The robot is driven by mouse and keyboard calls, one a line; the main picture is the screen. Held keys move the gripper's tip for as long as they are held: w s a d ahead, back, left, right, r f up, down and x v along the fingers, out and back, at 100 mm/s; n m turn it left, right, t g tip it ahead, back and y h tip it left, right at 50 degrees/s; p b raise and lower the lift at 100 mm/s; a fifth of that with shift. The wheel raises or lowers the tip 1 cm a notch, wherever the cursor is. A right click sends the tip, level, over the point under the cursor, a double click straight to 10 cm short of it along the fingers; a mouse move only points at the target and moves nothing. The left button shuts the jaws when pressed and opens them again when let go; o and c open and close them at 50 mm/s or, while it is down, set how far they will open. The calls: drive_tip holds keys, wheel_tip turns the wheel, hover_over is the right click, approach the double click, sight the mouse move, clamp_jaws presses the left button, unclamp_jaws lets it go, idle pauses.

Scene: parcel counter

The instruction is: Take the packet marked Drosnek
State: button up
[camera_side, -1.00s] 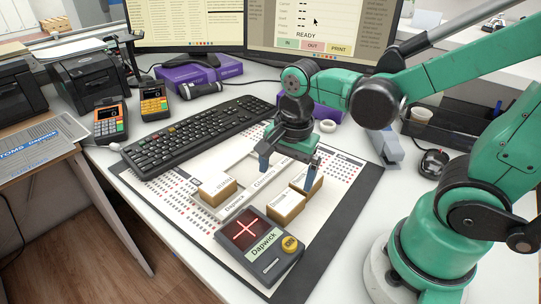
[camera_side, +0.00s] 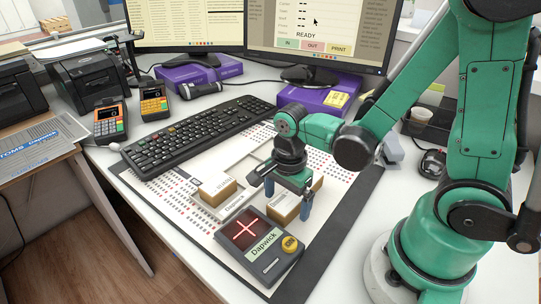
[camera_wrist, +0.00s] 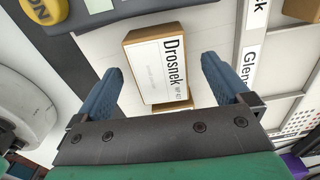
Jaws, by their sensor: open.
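The packet marked Drosnek (camera_wrist: 163,66) is a small brown box with a white label, upper middle in the wrist view. In the side view it appears to be the front box (camera_side: 283,208), beside the scanner-like device; its label is unreadable there. My gripper (camera_side: 288,199) is open above this box, one finger on each side in the picture. In the wrist view my gripper (camera_wrist: 161,72) has its blue fingers spread, with the box between and ahead of them. Nothing is held. Whether the fingertips are down at the box's height I cannot tell.
A second box (camera_wrist: 172,106) lies close behind the Drosnek packet, partly hidden. A device marked Dapwick (camera_side: 262,243) stands just in front. A keyboard (camera_side: 198,134) lies behind.

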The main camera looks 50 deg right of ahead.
drive_tip(key=c, duration=1.4)
drive_tip(key=shift+r, duration=0.1)
drive_tip(key=shift+c, duration=0.2)
